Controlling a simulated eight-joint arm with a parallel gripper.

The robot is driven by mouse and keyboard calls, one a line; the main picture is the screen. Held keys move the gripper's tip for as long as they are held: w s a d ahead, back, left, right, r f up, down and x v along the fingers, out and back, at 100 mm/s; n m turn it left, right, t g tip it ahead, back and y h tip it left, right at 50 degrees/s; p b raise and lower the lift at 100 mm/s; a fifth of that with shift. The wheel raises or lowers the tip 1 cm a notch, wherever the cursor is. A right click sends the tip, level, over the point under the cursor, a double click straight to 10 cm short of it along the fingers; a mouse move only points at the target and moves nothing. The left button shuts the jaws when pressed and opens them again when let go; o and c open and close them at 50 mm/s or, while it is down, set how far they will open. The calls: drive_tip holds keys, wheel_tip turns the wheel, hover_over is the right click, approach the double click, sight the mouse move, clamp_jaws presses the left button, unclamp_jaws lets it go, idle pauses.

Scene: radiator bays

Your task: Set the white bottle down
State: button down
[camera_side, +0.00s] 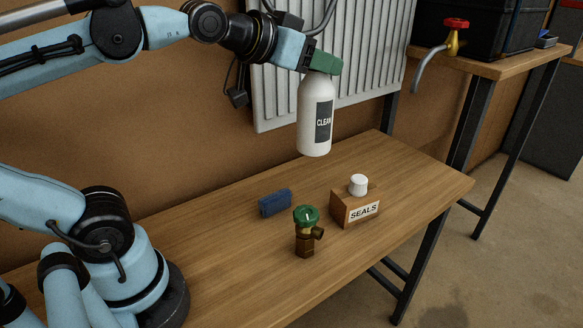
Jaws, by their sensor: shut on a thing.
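The white bottle (309,112) with a dark label reading "CLEAN" hangs upright in the air above the wooden bench (230,235). My gripper (318,66) is shut on its green top from above, and the fingertips are partly hidden behind that top. The bottle's base is clear of the bench and of the things on it.
On the bench stand a brass valve with a green knob (306,230), a wooden block labelled "SEALS" (355,209) with a white knob, and a blue block (275,202). A white radiator (275,98) is behind the bottle.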

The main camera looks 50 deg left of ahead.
sight(313, 80)
drive_tip(key=shift+s+d+f, duration=0.25)
drive_tip(key=shift+s+f, duration=0.1)
drive_tip(key=shift+f, duration=0.35)
drive_tip(key=shift+s+d+f, duration=0.25)
drive_tip(key=shift+s+f, duration=0.1)
drive_tip(key=shift+f, duration=0.35)
drive_tip(key=s+f+n+y, duration=0.2)
drive_tip(key=s+f+y, duration=0.1)
drive_tip(key=shift+s+a+f+n+y, duration=0.15)
drive_tip(key=shift+a+f+n+y, duration=0.15)
drive_tip(key=shift+n, duration=0.1)
drive_tip(key=s+a+r+n+g+y, duration=0.7)
drive_tip(key=s+n+g+y, duration=0.35)
drive_tip(key=n, duration=0.25)
wheel_tip(313, 80, down, 19)
drive_tip(key=shift+s+f+m+h, duration=0.15)
drive_tip(key=shift+m+h, duration=0.15)
drive_tip(key=shift+h, duration=0.15)
drive_tip(key=shift+f, duration=0.5)
drive_tip(key=c, duration=0.5)
unclamp_jaws()
drive_tip(key=shift+c, duration=0.2)
